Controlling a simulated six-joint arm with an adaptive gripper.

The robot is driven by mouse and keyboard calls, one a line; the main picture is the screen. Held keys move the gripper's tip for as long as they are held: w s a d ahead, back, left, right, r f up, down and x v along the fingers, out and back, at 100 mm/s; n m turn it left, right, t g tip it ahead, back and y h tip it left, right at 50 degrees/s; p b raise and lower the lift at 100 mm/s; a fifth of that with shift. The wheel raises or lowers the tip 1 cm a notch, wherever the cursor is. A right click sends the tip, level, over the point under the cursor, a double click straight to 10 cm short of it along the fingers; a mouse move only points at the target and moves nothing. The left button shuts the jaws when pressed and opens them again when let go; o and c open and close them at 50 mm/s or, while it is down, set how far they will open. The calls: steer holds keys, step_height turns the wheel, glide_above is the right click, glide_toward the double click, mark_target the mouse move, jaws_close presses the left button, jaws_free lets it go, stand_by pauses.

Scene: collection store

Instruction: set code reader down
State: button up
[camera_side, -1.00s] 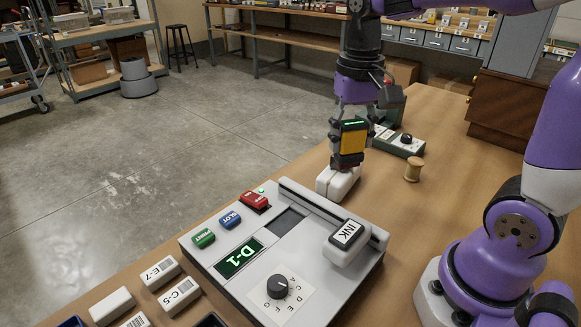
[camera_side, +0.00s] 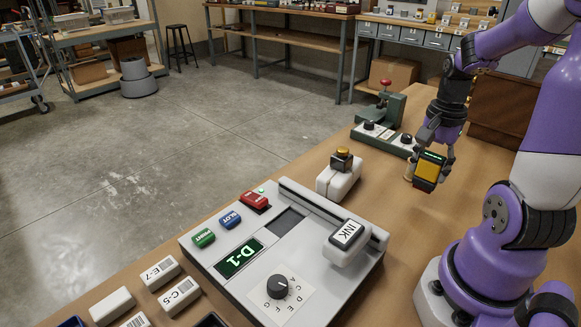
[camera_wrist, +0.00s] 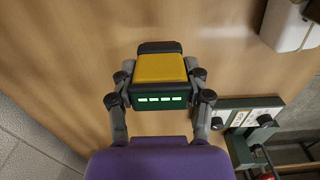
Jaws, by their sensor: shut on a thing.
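The code reader (camera_side: 428,170) is a small yellow and dark block with a lit green display. My gripper (camera_side: 436,155) is shut on it and holds it above the wooden table, at the right of the side view. In the wrist view the code reader (camera_wrist: 160,70) sits between the two fingers (camera_wrist: 160,95), its green display towards my wrist. The gap between the reader and the table is hard to judge.
A white block with a dark, yellow-topped piece (camera_side: 340,178) stands to the left. A green device with knobs (camera_side: 385,130) is behind it. The white stamping machine (camera_side: 285,250) fills the front. A brown wooden box (camera_side: 500,110) is at the back right. Bare table (camera_side: 420,230) lies in front of the reader.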

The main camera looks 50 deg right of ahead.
mark_target(426, 182)
steer(key=shift+s+d+f, duration=0.1)
steer(key=shift+d+f, duration=0.1)
steer(key=shift+f, duration=1.95)
steer(key=o, duration=1.3)
steer(key=shift+f, duration=0.1)
steer(key=shift+c, duration=0.2)
